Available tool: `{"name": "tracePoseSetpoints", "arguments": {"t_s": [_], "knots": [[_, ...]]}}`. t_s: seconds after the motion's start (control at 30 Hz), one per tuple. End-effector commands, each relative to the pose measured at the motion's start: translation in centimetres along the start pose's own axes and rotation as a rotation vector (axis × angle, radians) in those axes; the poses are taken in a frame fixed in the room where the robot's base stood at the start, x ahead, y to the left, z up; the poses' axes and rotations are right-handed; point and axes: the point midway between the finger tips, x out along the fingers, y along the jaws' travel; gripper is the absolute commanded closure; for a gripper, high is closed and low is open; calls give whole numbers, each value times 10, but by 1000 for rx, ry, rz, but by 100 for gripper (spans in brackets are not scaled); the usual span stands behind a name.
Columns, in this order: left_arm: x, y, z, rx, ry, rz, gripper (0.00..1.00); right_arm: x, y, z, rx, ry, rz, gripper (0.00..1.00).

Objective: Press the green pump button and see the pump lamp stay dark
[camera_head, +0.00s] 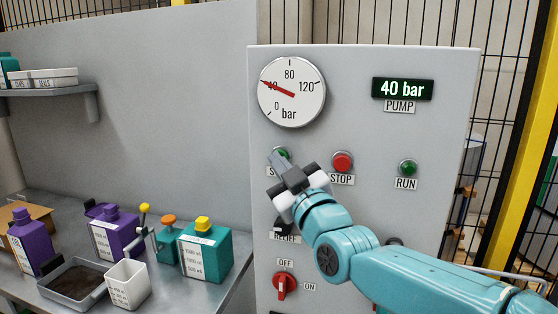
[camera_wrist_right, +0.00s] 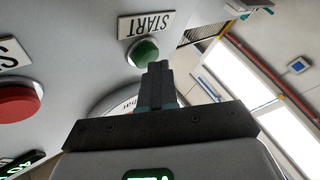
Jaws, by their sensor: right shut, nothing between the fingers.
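The green START button (camera_head: 284,151) is on the upright grey panel, partly hidden behind my right gripper (camera_head: 279,158). The button also shows in the right wrist view (camera_wrist_right: 143,52), under an upside-down START label. My right gripper's fingers are shut and empty, with the tips (camera_wrist_right: 158,66) at the button's edge; I cannot tell whether they touch it. The green RUN lamp (camera_head: 408,167) is at the right of the panel and looks dark, with no glow. The PUMP display (camera_head: 402,89) reads 40 bar. My left gripper is not in view.
The red STOP button (camera_head: 342,162) is close to the right of my gripper. A round gauge (camera_head: 292,92) above points near 40. A red OFF/ON switch (camera_head: 285,286) is below. Bottles, a tray and a white cup (camera_head: 128,285) stand on the bench at left.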

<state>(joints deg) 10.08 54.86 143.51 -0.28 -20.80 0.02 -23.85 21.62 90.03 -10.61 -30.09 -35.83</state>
Motion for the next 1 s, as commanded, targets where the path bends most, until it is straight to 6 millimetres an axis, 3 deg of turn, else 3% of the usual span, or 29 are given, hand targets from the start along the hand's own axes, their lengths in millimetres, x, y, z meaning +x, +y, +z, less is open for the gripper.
{"name": "tracePoseSetpoints", "arguments": {"t_s": [0.2, 0.57, 1.0], "knots": [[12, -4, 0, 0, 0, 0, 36, -9, -7, -3, 1, 0, 0, 100], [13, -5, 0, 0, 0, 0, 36, -11, -9, -6, 0, 0, -1, 100], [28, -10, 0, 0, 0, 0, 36, -40, -30, -28, 1, 1, -1, 100]]}}
